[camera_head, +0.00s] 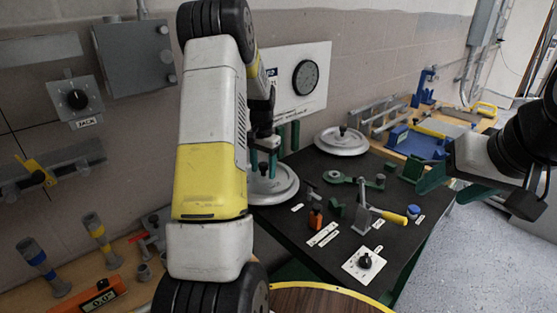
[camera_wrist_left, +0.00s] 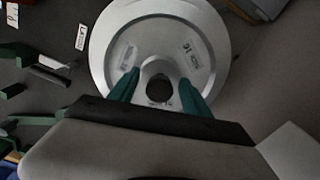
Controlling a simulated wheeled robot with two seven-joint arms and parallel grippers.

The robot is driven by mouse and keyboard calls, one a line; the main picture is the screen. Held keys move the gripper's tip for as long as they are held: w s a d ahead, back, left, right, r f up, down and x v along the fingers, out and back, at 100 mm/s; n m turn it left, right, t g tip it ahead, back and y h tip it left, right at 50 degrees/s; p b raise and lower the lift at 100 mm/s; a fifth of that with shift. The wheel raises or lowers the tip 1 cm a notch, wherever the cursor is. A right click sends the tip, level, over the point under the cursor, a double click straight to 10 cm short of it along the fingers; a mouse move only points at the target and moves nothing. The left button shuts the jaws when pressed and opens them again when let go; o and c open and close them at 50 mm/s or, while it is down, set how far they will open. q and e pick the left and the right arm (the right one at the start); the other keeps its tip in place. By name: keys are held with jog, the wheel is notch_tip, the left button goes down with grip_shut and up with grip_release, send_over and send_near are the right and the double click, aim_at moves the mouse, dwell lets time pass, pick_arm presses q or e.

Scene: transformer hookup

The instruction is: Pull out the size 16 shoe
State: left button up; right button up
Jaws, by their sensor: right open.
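A round silver disc with a raised hub and dark knob (camera_wrist_left: 158,88) lies flat on the dark bench top. In the left wrist view its upside-down label (camera_wrist_left: 191,55) seems to read 16. In the head view this disc (camera_head: 286,190) is partly hidden behind my left arm. My left gripper (camera_wrist_left: 161,80) has its teal fingers apart, one on each side of the hub. It also shows in the head view (camera_head: 263,164) above the disc. I cannot tell whether the fingers touch the hub. My right gripper (camera_head: 450,186) is open and empty at the bench's right side.
A second silver disc (camera_head: 341,141) lies behind and to the right. A yellow-handled lever (camera_head: 380,213), an orange block (camera_head: 316,216) and a dial plate (camera_head: 364,264) occupy the bench front. A wall panel (camera_head: 290,78) stands close behind.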

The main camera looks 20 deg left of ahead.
pick_arm(q)
grip_shut()
dwell(1.1)
dwell(0.4)
